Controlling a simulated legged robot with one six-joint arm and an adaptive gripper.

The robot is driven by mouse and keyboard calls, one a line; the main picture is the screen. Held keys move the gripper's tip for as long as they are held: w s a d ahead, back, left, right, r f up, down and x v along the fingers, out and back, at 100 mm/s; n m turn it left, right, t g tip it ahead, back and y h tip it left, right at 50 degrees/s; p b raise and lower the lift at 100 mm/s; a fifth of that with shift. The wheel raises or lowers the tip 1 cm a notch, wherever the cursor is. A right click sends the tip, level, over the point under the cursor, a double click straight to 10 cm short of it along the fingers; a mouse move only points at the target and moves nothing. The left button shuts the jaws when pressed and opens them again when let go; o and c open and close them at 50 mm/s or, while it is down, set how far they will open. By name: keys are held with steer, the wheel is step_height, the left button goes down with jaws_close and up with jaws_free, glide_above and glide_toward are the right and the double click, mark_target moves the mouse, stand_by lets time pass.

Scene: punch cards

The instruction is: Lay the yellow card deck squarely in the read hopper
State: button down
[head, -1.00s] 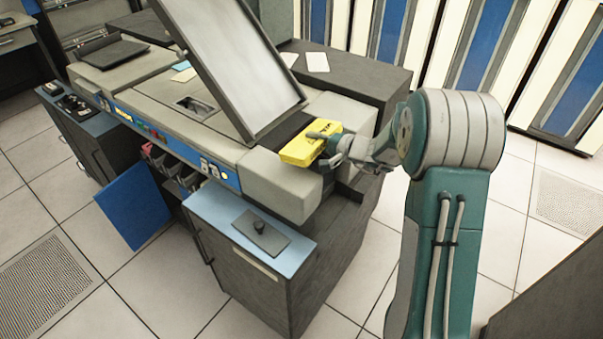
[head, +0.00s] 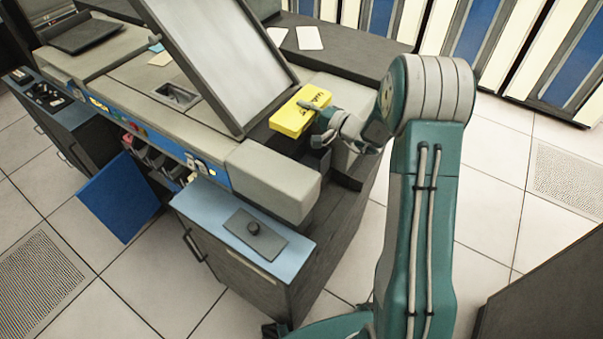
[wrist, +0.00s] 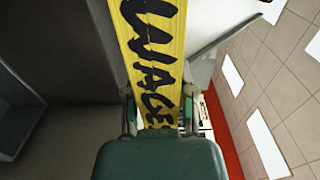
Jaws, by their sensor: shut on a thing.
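The yellow card deck (head: 300,111) is held at the right end of the card machine, near the lower edge of the tilted panel. In the wrist view the deck (wrist: 153,45) shows black hand lettering reading "WAGES" and runs away from my gripper. My gripper (head: 322,120) is shut on the deck's near right end; its fingers (wrist: 157,112) sit on both sides of it. The read hopper seems to be the dark recess (head: 262,134) beside and below the deck, partly hidden by the deck and panel. I cannot tell whether the deck touches it.
The tilted grey panel (head: 225,65) rises just left of the deck. A rounded beige housing (head: 270,180) stands in front. A blue-topped cabinet with a dark weight plate (head: 255,234) is nearer. White cards (head: 309,38) lie on the dark counter behind.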

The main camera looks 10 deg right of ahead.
step_height(320, 180, down, 27)
steer(key=shift+r, duration=0.1)
stand_by(0.4)
steer(key=shift+c, duration=2.2)
jaws_free()
steer(key=v, duration=1.2)
